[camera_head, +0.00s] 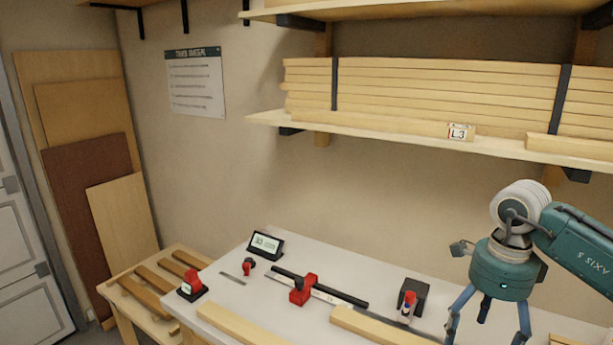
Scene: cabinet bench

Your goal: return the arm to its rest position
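My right arm comes in from the right edge, with a teal link and a pale wrist joint. My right gripper (488,322) hangs from it, pointing down over the right part of the white bench (235,270). Its blue fingers are spread apart, and I see nothing held between them. The fingertips run close to the bottom edge of the picture. My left arm and gripper do not show.
On the bench are a small display (265,244), a red-and-black device (191,285), a rail with a red block (303,290), a black holder (413,297) and wooden strips (375,327). A loaded shelf (400,133) is above. Boards (95,200) lean at left.

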